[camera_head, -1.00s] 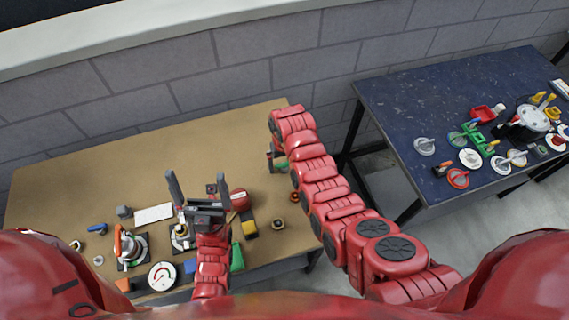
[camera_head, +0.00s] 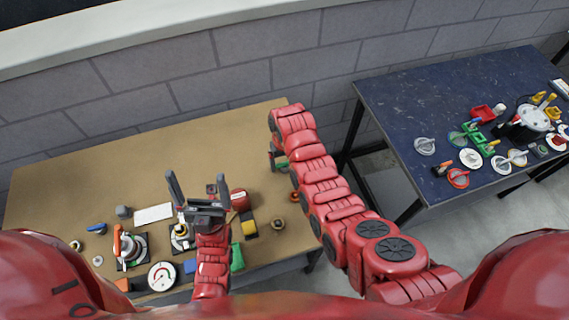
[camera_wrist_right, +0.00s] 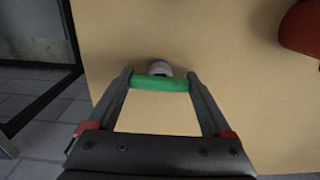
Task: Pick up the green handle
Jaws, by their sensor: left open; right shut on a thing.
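The green handle (camera_wrist_right: 160,84) is a short bar lying crosswise between the fingertips of my right gripper (camera_wrist_right: 159,80) in the right wrist view. My right gripper is shut on it, one finger at each end. A small grey round piece (camera_wrist_right: 159,68) shows just behind the handle. In the head view, a bit of green (camera_head: 281,164) shows beside the end of my right arm, over the brown table, and the arm hides most of this gripper. My left gripper (camera_head: 196,178) is open and empty above the brown table, fingers pointing up in the picture.
The brown table (camera_head: 120,185) holds a red round object (camera_head: 240,200), a dial gauge (camera_head: 162,276), an orange-handled device (camera_head: 125,248) and a white block (camera_head: 153,214). Its back part is clear. A blue table (camera_head: 420,95) with several valves and handles stands at right.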

